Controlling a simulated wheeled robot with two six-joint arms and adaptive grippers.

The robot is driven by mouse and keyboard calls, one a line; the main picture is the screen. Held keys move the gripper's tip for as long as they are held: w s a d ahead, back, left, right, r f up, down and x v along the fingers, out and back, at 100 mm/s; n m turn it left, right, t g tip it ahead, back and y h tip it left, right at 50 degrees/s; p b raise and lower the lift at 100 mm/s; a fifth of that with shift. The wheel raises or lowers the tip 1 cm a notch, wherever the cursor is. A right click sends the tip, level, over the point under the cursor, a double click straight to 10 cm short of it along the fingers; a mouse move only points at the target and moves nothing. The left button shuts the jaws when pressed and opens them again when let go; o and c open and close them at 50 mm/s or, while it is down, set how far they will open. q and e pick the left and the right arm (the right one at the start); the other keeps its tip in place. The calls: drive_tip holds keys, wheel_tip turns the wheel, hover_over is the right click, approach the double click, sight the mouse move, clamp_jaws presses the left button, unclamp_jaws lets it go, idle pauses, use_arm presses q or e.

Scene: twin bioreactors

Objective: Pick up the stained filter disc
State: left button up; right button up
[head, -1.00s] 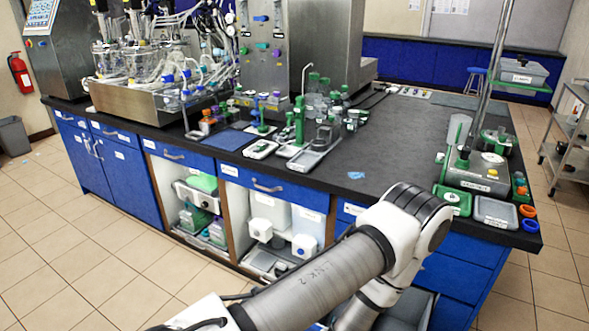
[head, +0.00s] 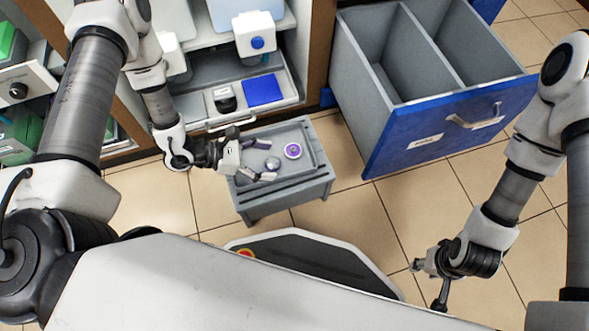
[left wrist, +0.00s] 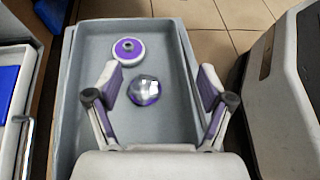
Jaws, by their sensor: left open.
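A grey tray (head: 315,132) on a low stand holds two small round things. One is a shiny silver round piece (head: 272,163) with a purple patch; it also shows in the left wrist view (left wrist: 145,91). The other is a white disc with a purple ring and a dark centre (head: 292,150), farther along the tray in the left wrist view (left wrist: 128,50). I cannot tell for sure which is the stained filter disc. My left gripper (head: 259,160) is open over the tray, its fingers (left wrist: 160,75) either side of the silver piece, nothing held. My right gripper (head: 427,285) looks open and empty above the floor.
An open blue-fronted grey drawer (head: 425,139) with compartments juts out right of the tray. A cabinet shelf behind holds a blue square (head: 262,90) and a small dark-topped container (head: 225,99).

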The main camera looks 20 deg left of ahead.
sight(291, 150)
use_arm(q)
drive_tip(key=w, duration=0.1)
drive_tip(key=w+a+f+t, duration=0.1)
drive_tip(key=w+n+t+b, duration=0.1)
drive_tip(key=shift+a+f, duration=0.3)
drive_tip(key=shift+a, duration=0.05)
drive_tip(key=shift+y, duration=0.3)
drive_tip(key=b+x, duration=0.4)
drive_tip(key=x, duration=0.2)
drive_tip(key=shift+w+d, duration=0.15)
drive_tip(key=shift+d, duration=0.1)
drive_tip(key=shift+w+d, duration=0.15)
drive_tip(key=shift+d, duration=0.1)
drive_tip(key=shift+r, duration=0.1)
drive_tip(key=c, duration=1)
use_arm(e)
wheel_tip(291, 150, down, 7)
drive_tip(key=shift+a+r, duration=0.15)
drive_tip(key=shift+r, duration=0.05)
